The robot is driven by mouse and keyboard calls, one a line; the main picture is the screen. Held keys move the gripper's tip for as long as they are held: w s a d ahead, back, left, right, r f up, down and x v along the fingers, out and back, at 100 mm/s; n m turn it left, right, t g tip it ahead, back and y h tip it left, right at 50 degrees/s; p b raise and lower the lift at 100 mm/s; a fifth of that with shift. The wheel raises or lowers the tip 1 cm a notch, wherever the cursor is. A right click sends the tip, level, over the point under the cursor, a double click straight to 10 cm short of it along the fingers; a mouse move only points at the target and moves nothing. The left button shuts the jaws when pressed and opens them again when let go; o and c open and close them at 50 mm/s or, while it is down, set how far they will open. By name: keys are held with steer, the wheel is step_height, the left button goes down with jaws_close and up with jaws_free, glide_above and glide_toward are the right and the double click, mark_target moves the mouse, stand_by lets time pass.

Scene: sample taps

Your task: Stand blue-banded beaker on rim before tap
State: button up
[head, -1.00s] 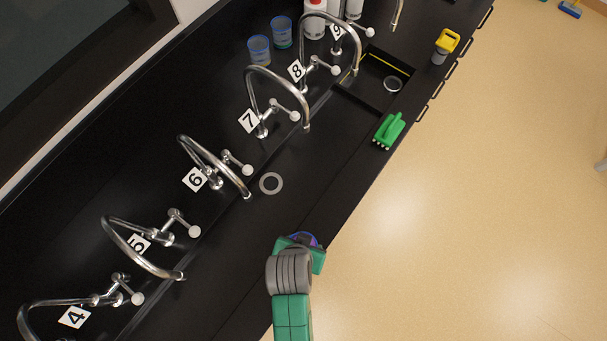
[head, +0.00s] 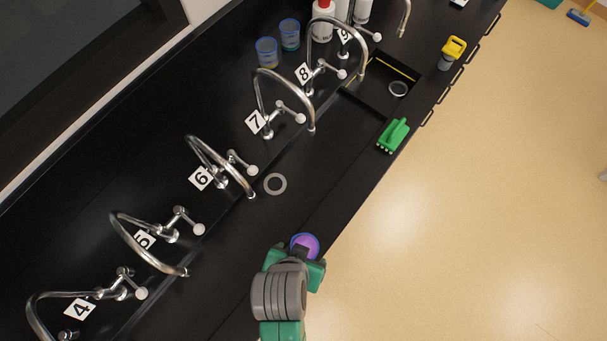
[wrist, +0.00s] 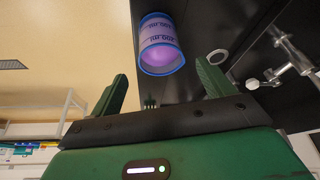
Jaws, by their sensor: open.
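A beaker with blue bands and purple contents (head: 305,246) stands near the front edge of the black bench, partly hidden by my gripper. It also shows in the wrist view (wrist: 161,45). My gripper (head: 298,262) is open. In the wrist view, its two green fingers (wrist: 165,80) are apart, with the beaker just ahead of and between the tips, not clasped. A flat grey ring (head: 275,184) lies on the bench in front of the taps numbered 6 (head: 222,165) and 7 (head: 285,98); it also shows in the wrist view (wrist: 218,57).
Two blue-banded beakers (head: 266,52) (head: 289,35) stand at the back beside bottles (head: 321,22). Curved taps line the bench.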

steer(key=shift+v, duration=1.2)
steer(key=w+r+n+t, duration=0.1)
steer(key=w+r+t, duration=0.4)
steer(key=r, duration=0.4)
steer(key=w+r+t, duration=0.2)
steer(key=w+r, duration=0.5)
steer(key=r, duration=0.3)
steer(key=w+r+n+t, duration=0.1)
steer(key=w+r+t, duration=0.4)
steer(key=r, duration=0.4)
steer(key=s+r+n+t, duration=0.1)
steer(key=r+t, duration=0.3)
steer(key=r, duration=1.1)
steer(key=s+d+r+n+t+y, duration=0.1)
steer(key=r+t, duration=0.3)
steer(key=r, duration=1.1)
steer(key=shift+s+t, duration=0.4)
steer(key=shift+s, duration=0.35)
steer(key=shift+d, duration=0.15)
